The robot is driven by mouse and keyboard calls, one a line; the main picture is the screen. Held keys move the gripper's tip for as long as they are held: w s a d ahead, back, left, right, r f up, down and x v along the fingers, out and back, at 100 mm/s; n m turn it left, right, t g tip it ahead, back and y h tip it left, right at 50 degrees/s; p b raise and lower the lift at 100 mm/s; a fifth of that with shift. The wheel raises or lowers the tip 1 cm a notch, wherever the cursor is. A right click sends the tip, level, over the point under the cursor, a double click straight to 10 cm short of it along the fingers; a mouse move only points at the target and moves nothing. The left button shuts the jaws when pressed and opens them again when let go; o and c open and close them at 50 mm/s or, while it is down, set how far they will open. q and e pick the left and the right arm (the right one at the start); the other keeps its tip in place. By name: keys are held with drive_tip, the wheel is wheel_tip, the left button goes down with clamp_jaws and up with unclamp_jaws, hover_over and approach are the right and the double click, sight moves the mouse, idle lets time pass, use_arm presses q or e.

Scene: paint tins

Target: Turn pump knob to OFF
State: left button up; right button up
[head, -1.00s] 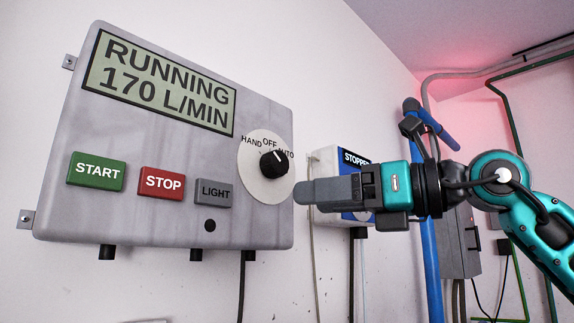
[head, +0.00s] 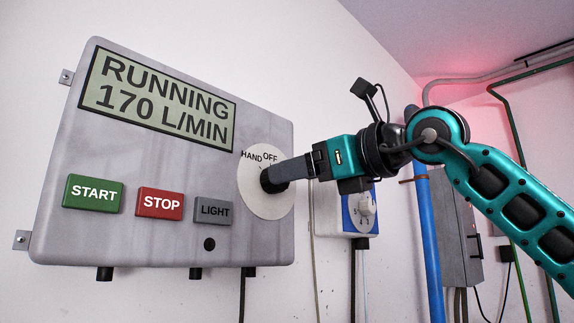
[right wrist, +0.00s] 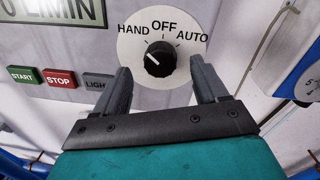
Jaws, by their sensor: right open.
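The pump knob (right wrist: 160,58) is black and round, on a white dial (right wrist: 128,47) marked HAND, OFF and AUTO. In the right wrist view its white line lies on its upper left, toward HAND. My right gripper (right wrist: 159,82) is open, its two fingers spread to the left and right of the knob, with gaps visible. In the head view my right gripper (head: 268,180) reaches the dial from the right and mostly hides the knob and the AUTO label. The grey panel (head: 150,240) has a display (head: 157,98) reading RUNNING 170 L/MIN. My left gripper is out of view.
A green START button (head: 93,194), a red STOP button (head: 160,204) and a grey LIGHT button (head: 213,211) sit left of the dial. A second box (head: 358,212) with a rotary switch is on the wall behind my right arm. A blue pipe (head: 428,245) stands farther right.

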sight(268, 187)
drive_tip(key=shift+p+x, duration=0.35)
drive_tip(key=shift+x, duration=1.25)
drive_tip(key=c, duration=1)
